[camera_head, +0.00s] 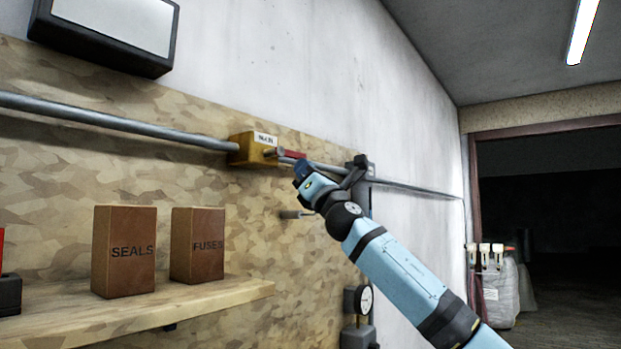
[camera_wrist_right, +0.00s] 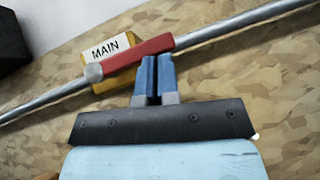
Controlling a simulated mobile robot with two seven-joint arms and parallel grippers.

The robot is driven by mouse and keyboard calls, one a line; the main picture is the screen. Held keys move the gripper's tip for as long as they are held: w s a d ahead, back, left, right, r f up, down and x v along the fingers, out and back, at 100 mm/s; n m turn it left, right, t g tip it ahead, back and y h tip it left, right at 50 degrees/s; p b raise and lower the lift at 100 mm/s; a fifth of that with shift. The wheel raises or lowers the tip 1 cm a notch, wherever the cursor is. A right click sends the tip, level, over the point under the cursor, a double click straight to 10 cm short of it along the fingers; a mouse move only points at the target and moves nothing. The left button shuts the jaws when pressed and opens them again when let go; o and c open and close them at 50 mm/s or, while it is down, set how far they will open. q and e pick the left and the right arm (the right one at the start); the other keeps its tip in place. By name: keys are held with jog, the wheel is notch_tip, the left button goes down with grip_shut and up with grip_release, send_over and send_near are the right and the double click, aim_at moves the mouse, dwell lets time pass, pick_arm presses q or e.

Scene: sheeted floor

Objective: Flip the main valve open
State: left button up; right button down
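The main valve is a yellow block (camera_head: 245,150) on the grey pipe, with a white label that reads MAIN in the right wrist view (camera_wrist_right: 108,48). Its red lever (camera_head: 291,154) extends right from the pivot, roughly along the pipe, and also shows in the right wrist view (camera_wrist_right: 138,51). My right gripper (camera_head: 301,168) is just below the lever's free end. Its blue fingers (camera_wrist_right: 156,62) are together with only a thin gap, and nothing shows between them. The tips are at the lever's lower edge; I cannot tell if they touch it. My left gripper is out of view.
The grey pipe (camera_head: 120,122) runs along the camouflage-patterned wall board. A wooden shelf (camera_head: 190,305) at lower left holds the SEALS box (camera_head: 124,250) and FUSES box (camera_head: 197,245). A dark doorway (camera_head: 560,210) is at right.

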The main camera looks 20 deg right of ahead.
jog(key=b+v, duration=0.3)
jog(key=v, duration=1)
jog(key=shift+s+f+b, duration=0.25)
jog(key=shift+s+b, duration=0.05)
jog(key=shift+b, duration=0.1)
jog(key=shift+d, duration=0.1)
